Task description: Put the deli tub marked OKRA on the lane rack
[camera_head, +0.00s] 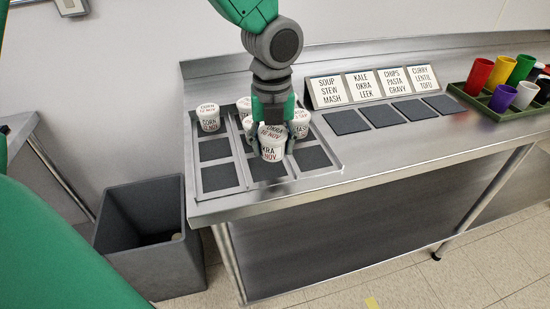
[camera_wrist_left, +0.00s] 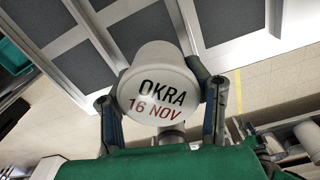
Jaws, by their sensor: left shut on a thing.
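My left gripper (camera_head: 272,140) points down over the lane rack and is shut on the white deli tub (camera_head: 272,151). In the left wrist view the tub (camera_wrist_left: 157,82) reads OKRA 16 NOV and sits between the two fingers (camera_wrist_left: 160,108). The lane rack (camera_head: 230,192) is a metal frame with dark pads at the left end of the counter. The tub is in front of the rack's back row, near the middle and right lanes. I cannot tell whether its base touches the rack. My right gripper is not in view.
A CORN tub (camera_head: 209,123) stands at the back of the left lane. Other tubs stand behind the gripper, partly hidden, and a MASH tub (camera_head: 300,127) is at its right. Lane signs (camera_head: 326,91), dark mats (camera_head: 347,122) and a cup tray (camera_head: 491,108) lie right. A grey bin (camera_head: 182,271) stands below.

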